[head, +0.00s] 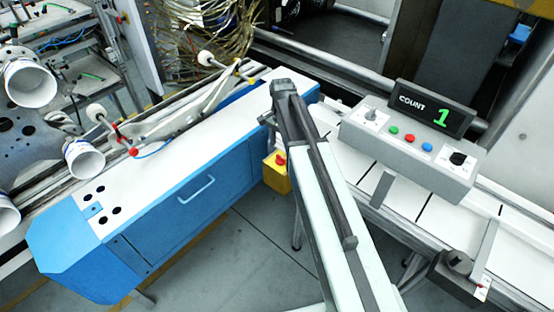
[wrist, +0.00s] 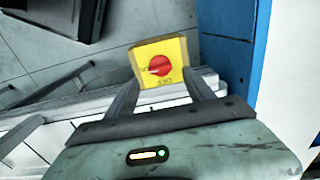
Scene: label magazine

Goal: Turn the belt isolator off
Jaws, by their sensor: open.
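The belt isolator looks to be the yellow box (head: 275,182) with a red knob (head: 280,160), low beside the blue cabinet and partly hidden by my arm in the head view. In the wrist view it is a yellow plate (wrist: 144,53) with a round red rotary knob (wrist: 161,66). A pale pointer mark on the knob points left. Small lettering below it is too blurred to read. My gripper (wrist: 160,77) is open, its two fingers either side of the knob in the picture. I cannot tell whether they touch the box. In the head view my gripper is mostly hidden.
The blue cabinet (head: 180,219) with a white top stands to the left. A grey control box (head: 410,150) with coloured buttons, a black knob (head: 457,159) and a COUNT display (head: 432,108) showing 1 is on the right. Open floor (head: 235,262) lies between.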

